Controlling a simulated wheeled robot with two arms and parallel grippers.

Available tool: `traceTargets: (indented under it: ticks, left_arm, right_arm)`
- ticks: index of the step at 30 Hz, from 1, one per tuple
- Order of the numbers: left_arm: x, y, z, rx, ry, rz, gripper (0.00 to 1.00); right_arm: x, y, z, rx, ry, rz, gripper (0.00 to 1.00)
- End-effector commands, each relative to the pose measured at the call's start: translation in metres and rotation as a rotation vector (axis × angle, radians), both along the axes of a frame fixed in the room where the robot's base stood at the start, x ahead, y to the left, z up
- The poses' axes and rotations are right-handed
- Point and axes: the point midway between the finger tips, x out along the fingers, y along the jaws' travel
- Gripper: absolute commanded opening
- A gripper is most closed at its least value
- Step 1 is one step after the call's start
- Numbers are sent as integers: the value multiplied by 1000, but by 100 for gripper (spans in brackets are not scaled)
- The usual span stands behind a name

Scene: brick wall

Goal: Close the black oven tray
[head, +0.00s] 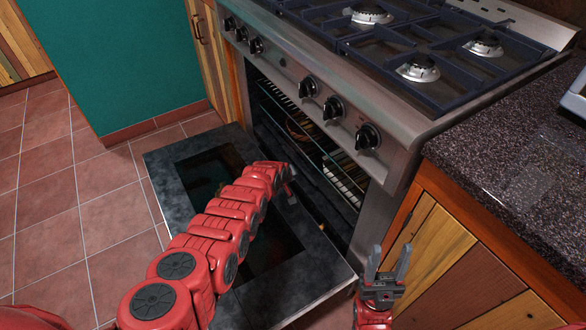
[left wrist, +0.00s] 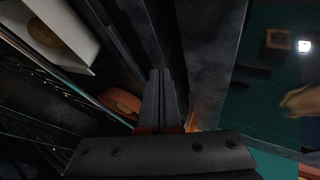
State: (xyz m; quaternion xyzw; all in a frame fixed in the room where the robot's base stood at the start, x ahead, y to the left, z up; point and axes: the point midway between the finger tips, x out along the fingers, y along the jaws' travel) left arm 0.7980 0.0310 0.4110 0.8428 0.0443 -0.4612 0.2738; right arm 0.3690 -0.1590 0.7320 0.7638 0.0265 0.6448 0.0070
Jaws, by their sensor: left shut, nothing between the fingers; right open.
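The oven (head: 400,150) stands with its dark door (head: 165,165) folded down flat in the head view. Inside the opening are dark wire racks (head: 345,185); I cannot tell for sure which part is the black tray. My left arm reaches over the door, and its gripper (head: 290,190) is at the opening, largely hidden by the arm. In the left wrist view the left gripper (left wrist: 162,98) is shut and empty, close to the oven's inside, with racks at left. My right gripper (head: 388,260) is open and empty, in front of the wooden cabinet.
Above the opening are several black knobs (head: 309,87) and a gas hob (head: 420,68). A dark speckled counter (head: 500,170) is at right, over a wooden cabinet (head: 440,250). In the left wrist view a white container (left wrist: 60,30) holds a round brownish thing. Tiled floor (head: 60,220) is clear at left.

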Motion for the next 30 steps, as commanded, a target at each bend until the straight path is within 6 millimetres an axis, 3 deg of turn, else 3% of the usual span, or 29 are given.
traceTargets:
  ticks: [1,3,15,21,30]
  left_arm:
    - [-4,4,15,2,4,4,0]
    - [-8,6,21,1,5,4,0]
    - [-32,13,54,2,0,4,0]
    - [-39,15,56,2,4,4,0]
    - [-37,15,56,-3,-24,4,0]
  right_arm:
    - [0,0,22,-1,0,0,50]
    - [0,0,37,-1,0,0,50]
    - [0,0,106,-1,0,0,50]
    - [0,0,118,-1,0,0,50]
    - [0,0,117,-1,0,0,50]
